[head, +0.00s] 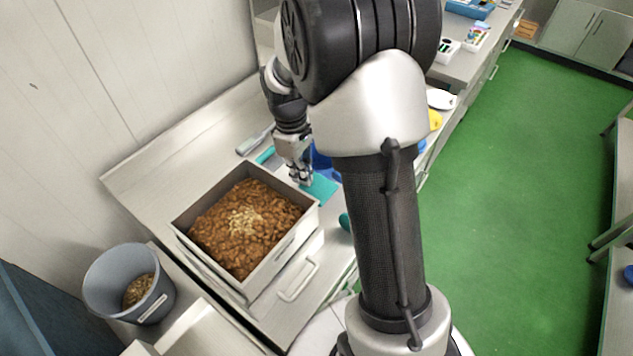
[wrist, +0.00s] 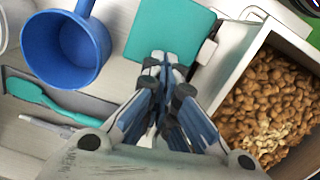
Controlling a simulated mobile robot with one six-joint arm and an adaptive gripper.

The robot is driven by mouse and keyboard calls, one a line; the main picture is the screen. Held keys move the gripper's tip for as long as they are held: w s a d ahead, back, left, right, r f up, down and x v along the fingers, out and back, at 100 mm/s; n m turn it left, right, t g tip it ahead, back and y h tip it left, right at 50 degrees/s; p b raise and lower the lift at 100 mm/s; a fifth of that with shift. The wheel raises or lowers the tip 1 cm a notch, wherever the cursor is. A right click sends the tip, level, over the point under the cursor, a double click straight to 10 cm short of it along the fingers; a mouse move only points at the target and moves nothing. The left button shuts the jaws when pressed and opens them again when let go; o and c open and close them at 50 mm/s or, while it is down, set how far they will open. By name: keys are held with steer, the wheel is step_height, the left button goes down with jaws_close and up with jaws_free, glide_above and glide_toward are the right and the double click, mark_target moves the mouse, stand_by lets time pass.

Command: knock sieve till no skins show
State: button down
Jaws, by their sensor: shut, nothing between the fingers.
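The sieve (head: 300,232) is a square metal box standing on the counter, full of brown nuts. Pale skins (head: 245,222) show in a patch on top of the nuts. The wrist view shows the box wall (wrist: 238,72) at the right and pale skins (wrist: 262,140) among the nuts. Its bottom and any mesh are hidden. My gripper (head: 303,180) is shut and empty, pointing down beside the box's far corner. In the wrist view my gripper (wrist: 165,78) is over the near edge of a teal board (wrist: 172,28), apart from the box.
A blue jug (wrist: 65,48) and a teal spatula (wrist: 40,92) lie near my gripper. A grey bin (head: 100,300) with brown bits stands at the lower left. A wall bounds the counter's left side. The green floor (head: 520,200) at the right is clear.

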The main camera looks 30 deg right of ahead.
steer(key=shift+s, duration=0.1)
step_height(320, 180, up, 12)
steer(key=w, duration=0.1)
steer(key=shift+a, duration=0.3)
stand_by(2.7)
steer(key=w+a+r+m+t+y+p, duration=0.1)
steer(key=w+a+m+t+y+p, duration=0.1)
steer(key=a+m+p, duration=0.5)
steer(key=w+a+r+m+t+y+p, duration=0.2)
steer(key=w+a+m+t+p, duration=0.2)
steer(key=a+m, duration=1)
steer(key=w+m+p, duration=0.1)
steer(key=m+p, duration=0.2)
steer(key=m, duration=0.3)
steer(key=shift+a+y, duration=0.3)
steer(key=shift+s, duration=0.1)
